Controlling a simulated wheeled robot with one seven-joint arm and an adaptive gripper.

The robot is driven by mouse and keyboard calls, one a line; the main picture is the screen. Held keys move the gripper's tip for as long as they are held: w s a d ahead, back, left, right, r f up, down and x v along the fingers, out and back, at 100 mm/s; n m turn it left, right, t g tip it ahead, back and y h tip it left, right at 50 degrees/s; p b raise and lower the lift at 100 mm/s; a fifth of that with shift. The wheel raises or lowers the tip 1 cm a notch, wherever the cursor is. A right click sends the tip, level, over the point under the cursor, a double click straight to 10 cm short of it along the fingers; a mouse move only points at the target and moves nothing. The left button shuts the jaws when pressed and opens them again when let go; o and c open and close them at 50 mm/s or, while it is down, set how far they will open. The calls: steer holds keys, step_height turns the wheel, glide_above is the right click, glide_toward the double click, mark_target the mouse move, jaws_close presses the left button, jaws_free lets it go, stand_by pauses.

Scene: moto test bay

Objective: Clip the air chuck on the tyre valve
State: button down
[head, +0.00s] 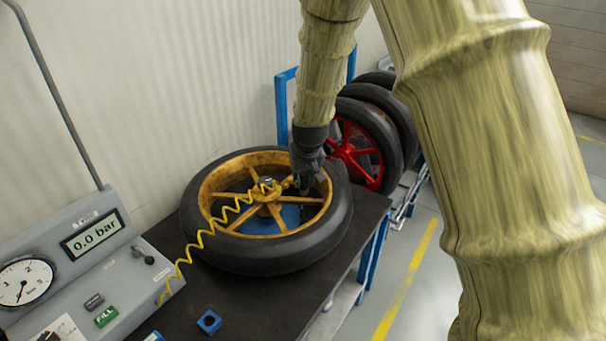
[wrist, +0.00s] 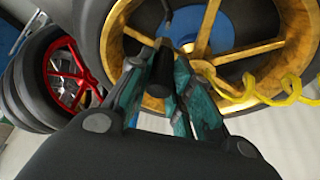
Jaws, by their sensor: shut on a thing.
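The tyre (head: 270,262) lies flat on the dark bench with its gold spoked wheel (head: 223,178) facing up. My gripper (head: 304,184) is over the right side of the rim, with its fingers reaching down.
The grey console (head: 105,262) at the left has a dial and a display (head: 93,235) reading 0.0 bar. A red-spoked wheel (head: 352,150) stands in a blue rack behind at right. The floor right of the bench is clear.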

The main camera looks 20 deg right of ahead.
mark_target(302, 188)
steer(key=shift+f, duration=0.35)
steer(key=b+x, duration=0.2)
steer(key=x, duration=0.2)
steer(key=shift+w+f, duration=0.25)
steer(key=shift+s, duration=0.55)
steer(key=shift+w+a+f, duration=0.1)
steer(key=shift+w+f, duration=0.3)
steer(key=shift+f, duration=0.05)
steer(key=shift+s+r, duration=0.2)
steer(key=shift+s, duration=0.1)
steer(key=shift+w+f, duration=0.1)
steer(key=shift+w, duration=0.1)
steer(key=shift+s, duration=0.15)
